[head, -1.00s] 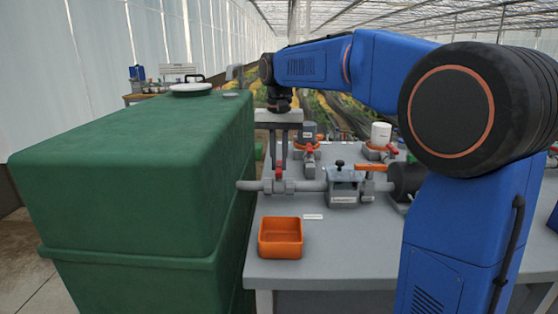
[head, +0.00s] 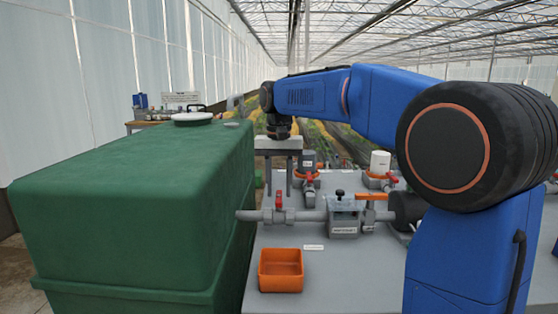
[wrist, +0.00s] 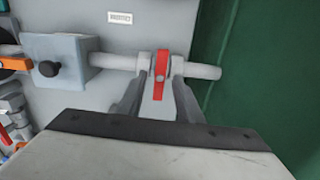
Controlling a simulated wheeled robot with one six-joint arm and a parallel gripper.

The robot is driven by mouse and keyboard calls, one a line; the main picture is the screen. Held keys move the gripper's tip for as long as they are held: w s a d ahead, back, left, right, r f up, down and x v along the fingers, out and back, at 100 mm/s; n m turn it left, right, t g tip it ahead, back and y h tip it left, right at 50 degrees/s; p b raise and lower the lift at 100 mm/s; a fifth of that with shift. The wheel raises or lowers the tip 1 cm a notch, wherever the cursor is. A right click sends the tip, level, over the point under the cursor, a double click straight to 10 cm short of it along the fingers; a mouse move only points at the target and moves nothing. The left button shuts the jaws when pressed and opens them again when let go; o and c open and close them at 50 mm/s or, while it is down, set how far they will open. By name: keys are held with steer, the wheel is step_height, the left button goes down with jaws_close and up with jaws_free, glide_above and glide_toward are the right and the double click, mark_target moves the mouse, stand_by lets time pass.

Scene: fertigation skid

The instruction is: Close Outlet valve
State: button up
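A valve with a red lever (head: 279,199) sits at the left end of the grey pipe, beside the green tank. In the wrist view the red lever (wrist: 160,75) lies crosswise to the pipe. My gripper (head: 279,182) points down at this valve. In the wrist view my gripper (wrist: 158,100) is open, with one finger on each side of the lever and gaps showing between. Several other valves stand nearby, including another red lever (head: 310,178) and an orange lever (head: 370,197). I cannot read the labels, so which valve is the outlet is unclear.
The green tank (head: 130,195) stands close on the left. An orange bin (head: 281,270) sits on the grey bench (head: 350,275) in front of the pipe. A grey block with a black knob (head: 342,215) is on the pipe to the right. The front of the bench is mostly clear.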

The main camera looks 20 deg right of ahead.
mark_target(279, 196)
step_height(279, 196, up, 16)
steer(key=shift+r, duration=0.25)
stand_by(0.5)
